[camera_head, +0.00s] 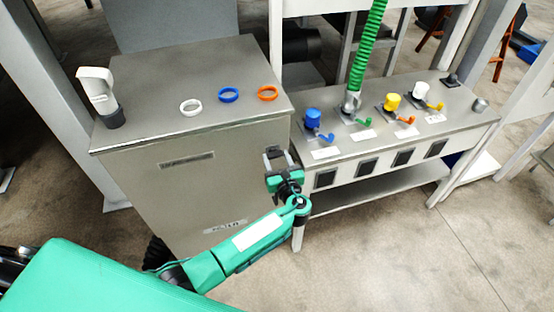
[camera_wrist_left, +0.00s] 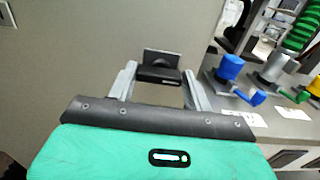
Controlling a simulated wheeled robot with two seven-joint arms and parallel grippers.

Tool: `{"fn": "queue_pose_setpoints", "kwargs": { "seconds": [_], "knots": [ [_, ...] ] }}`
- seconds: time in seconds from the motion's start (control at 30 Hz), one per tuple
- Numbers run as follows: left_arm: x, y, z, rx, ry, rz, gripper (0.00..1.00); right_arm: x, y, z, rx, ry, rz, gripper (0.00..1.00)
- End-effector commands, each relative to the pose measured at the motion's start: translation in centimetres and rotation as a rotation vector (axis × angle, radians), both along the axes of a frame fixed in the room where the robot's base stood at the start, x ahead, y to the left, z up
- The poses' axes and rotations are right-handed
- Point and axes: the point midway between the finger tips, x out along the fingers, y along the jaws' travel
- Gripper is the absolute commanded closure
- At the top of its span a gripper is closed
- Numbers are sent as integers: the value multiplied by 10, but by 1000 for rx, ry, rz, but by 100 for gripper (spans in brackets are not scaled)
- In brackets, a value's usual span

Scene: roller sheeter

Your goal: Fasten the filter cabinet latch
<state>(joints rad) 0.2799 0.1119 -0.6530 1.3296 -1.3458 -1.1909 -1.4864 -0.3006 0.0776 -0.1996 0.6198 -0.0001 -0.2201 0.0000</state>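My left gripper (camera_head: 274,157) is at the upper right of the cabinet front. In the left wrist view the gripper (camera_wrist_left: 160,88) is open, its two grey fingers apart. A small black latch (camera_wrist_left: 159,74) with a grey metal plate shows on the cabinet face between the fingertips. I cannot tell whether the fingers touch it. My right gripper is not in view.
White (camera_head: 190,107), blue (camera_head: 229,95) and orange (camera_head: 267,93) rings and a white nozzle-like part (camera_head: 97,90) are on the cabinet top. Right of it stands a bench (camera_head: 455,115) with coloured valves and a green hose (camera_head: 367,45). The floor in front is clear.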

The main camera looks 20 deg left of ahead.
Motion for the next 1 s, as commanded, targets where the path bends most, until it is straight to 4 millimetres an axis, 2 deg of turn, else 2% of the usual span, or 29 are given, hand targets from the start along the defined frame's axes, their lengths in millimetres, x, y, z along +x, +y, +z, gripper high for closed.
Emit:
{"fn": "queue_pose_setpoints", "kwargs": {
  "seconds": [0.27, 0.47, 1.0],
  "knots": [
    [0, 0, -2, -33, -22, 0, 72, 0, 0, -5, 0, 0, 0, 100],
    [0, 1, -4, -123, -83, 1, 72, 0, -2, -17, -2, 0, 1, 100],
    [-2, 2, -7, -535, -361, 2, 72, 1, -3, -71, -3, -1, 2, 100]
  ]
}}
